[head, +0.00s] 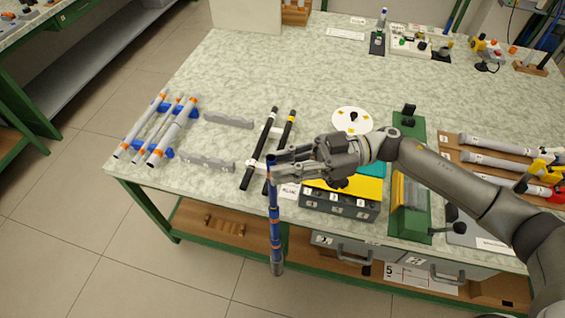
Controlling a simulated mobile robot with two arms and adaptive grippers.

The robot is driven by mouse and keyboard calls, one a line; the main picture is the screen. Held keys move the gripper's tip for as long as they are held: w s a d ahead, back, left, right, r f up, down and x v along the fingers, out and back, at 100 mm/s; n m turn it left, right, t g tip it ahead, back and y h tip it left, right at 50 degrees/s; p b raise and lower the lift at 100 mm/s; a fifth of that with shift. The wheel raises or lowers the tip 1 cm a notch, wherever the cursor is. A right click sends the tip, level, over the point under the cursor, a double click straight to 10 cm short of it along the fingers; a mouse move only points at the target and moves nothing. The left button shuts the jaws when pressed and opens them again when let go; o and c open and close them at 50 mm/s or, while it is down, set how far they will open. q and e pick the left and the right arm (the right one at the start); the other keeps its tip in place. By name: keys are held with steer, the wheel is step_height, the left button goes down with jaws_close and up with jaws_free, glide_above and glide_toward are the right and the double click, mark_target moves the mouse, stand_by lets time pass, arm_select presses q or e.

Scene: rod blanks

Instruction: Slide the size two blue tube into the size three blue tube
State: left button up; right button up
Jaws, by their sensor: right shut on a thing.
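My right gripper (277,162) is shut on a long blue tube (275,215) with orange bands and a grey lower end. The tube hangs almost upright in front of the table's front edge, with its top just above the fingers. I cannot tell whether it is one tube or tubes nested together, and no size mark is readable on it. My left gripper is not in view.
Several grey tubes with orange bands (177,127) lie on blue supports at the table's left. Two black rods (257,155) lie beside grey notched racks (228,119). A black box with a yellow top (340,206) and a green fixture (409,228) stand right of the gripper.

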steer(key=shift+f+b, duration=0.4)
steer(key=shift+f, duration=0.35)
steer(key=o, duration=0.9)
steer(key=v, duration=1.2)
